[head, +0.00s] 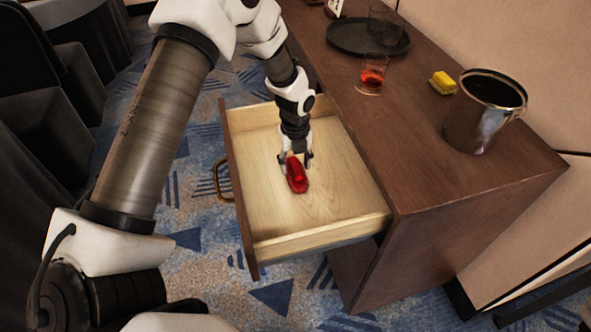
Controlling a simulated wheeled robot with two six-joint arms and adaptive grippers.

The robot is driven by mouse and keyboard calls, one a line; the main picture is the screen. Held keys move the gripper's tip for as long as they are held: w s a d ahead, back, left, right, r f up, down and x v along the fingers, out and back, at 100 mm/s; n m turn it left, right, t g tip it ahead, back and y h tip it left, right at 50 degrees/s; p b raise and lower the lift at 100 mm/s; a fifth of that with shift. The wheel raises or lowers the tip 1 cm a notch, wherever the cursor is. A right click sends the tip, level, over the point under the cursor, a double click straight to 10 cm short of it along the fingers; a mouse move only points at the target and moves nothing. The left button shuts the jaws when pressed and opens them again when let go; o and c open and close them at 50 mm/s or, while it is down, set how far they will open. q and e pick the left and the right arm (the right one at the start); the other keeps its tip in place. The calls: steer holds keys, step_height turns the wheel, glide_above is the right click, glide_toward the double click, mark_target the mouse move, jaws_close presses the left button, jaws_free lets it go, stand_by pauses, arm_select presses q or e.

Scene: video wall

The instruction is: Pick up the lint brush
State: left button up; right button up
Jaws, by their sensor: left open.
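A red object (297,178), which looks like the lint brush, lies on the light wooden floor of an open drawer (334,208). My left gripper (296,160) points down into the drawer right at the brush. Its fingers are open, one on each side of the brush's far end. I cannot tell whether the fingers touch it. The gripper hides part of the brush's far end. My right gripper is not in view.
The drawer sticks out of a dark wooden cabinet (412,135). Dark chairs (40,110) stand at left.

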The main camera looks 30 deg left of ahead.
mark_target(296, 165)
arm_select(q)
steer(key=shift+f, duration=0.5)
steer(key=shift+r, duration=0.15)
jaws_close()
step_height(296, 165, up, 10)
